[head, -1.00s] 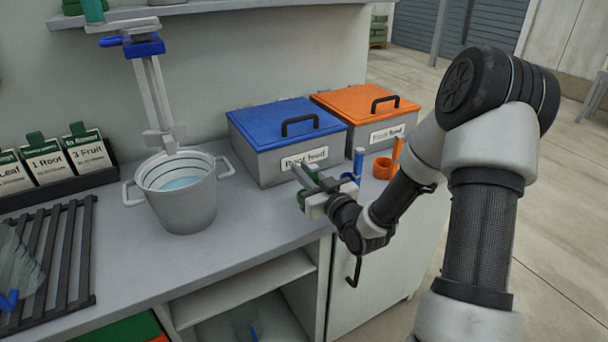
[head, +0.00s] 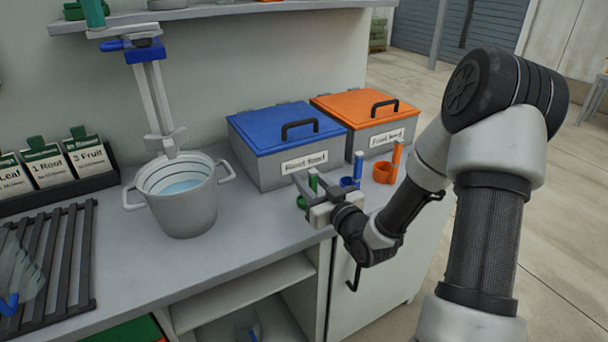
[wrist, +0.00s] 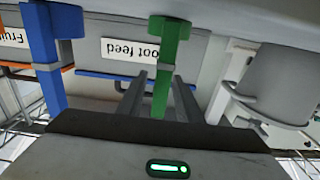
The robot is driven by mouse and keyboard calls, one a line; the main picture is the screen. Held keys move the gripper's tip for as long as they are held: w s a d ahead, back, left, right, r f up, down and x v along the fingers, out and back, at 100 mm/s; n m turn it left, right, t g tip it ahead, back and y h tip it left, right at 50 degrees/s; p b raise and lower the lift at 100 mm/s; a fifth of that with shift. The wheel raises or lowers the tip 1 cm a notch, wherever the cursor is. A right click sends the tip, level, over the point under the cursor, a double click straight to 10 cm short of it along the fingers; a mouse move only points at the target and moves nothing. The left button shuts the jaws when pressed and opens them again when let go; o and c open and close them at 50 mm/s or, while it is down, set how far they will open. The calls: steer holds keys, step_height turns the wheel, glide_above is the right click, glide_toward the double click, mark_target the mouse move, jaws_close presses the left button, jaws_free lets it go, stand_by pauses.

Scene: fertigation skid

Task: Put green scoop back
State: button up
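The green scoop (head: 313,182) stands upright on the counter near its front edge, left of the blue scoop. In the wrist view the green handle (wrist: 168,62) shows in the gap between my two fingers, with space at the left finger. My gripper (head: 306,186) is open at the handle, its fingers apart in the wrist view (wrist: 160,90). I cannot tell whether the right finger touches the handle.
The blue scoop (head: 357,168) and orange scoop (head: 396,160) stand to the right. Behind are the blue-lidded root feed bin (head: 270,165) and orange-lidded bin (head: 380,133). A grey bucket (head: 187,208) with liquid stands left. Bare counter lies between bucket and gripper.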

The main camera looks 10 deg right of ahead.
steer(key=v, duration=1)
steer(key=shift+r+p, duration=0.1)
steer(key=shift+p, duration=0.2)
steer(key=shift+w, duration=0.1)
